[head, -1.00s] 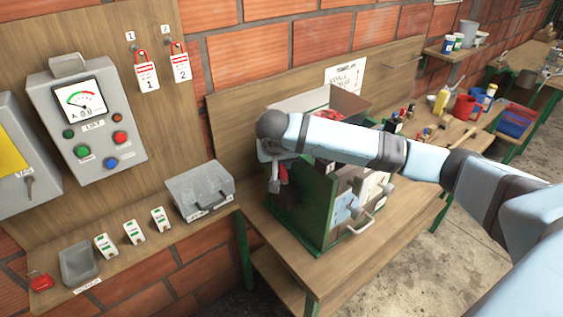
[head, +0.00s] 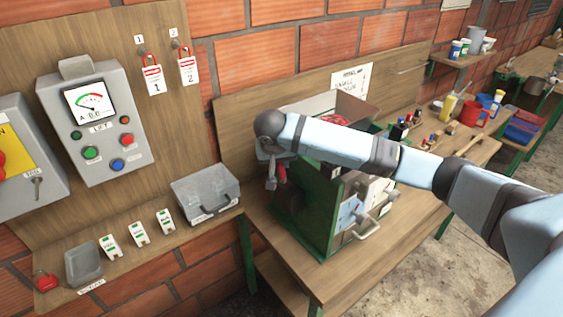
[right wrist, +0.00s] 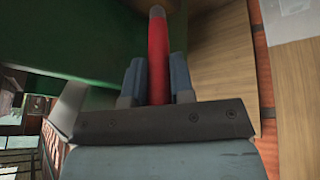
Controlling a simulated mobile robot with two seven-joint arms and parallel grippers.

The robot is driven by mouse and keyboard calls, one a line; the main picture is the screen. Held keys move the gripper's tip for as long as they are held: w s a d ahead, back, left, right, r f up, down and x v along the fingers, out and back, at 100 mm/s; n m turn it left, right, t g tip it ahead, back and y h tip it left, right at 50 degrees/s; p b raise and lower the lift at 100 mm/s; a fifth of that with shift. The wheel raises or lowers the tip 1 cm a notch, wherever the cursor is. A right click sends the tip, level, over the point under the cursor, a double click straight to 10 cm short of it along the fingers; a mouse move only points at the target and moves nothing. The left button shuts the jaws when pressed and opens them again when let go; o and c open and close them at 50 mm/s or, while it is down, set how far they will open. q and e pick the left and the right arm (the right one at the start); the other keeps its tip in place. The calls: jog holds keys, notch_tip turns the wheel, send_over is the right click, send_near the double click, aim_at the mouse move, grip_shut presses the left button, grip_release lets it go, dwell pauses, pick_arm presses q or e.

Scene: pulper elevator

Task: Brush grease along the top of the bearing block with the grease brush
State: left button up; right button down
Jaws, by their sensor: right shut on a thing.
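My right gripper (head: 272,178) points down at the left side of the green machine housing (head: 320,220) on the bench. It is shut on a slim red handle, which I take to be the grease brush (head: 281,173). In the right wrist view the red handle (right wrist: 157,60) stands between the two grey fingers (right wrist: 157,85), with a brownish part at its far end. Bristles are not clear in either view. I cannot pick out the bearing block; my arm and the housing hide part of that area. My left gripper is not in view.
A wooden bench (head: 440,172) carries the housing, with bottles, cups and small tools at its far end. At left, a wall board holds a grey control box (head: 100,125) and red padlocks with tags.

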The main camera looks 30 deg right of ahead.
jog(key=shift+w, duration=0.5)
jog(key=shift+s, duration=0.1)
jog(key=shift+s, duration=0.95)
jog(key=shift+s+d, duration=0.15)
jog(key=shift+s, duration=0.85)
jog(key=shift+s, duration=1.05)
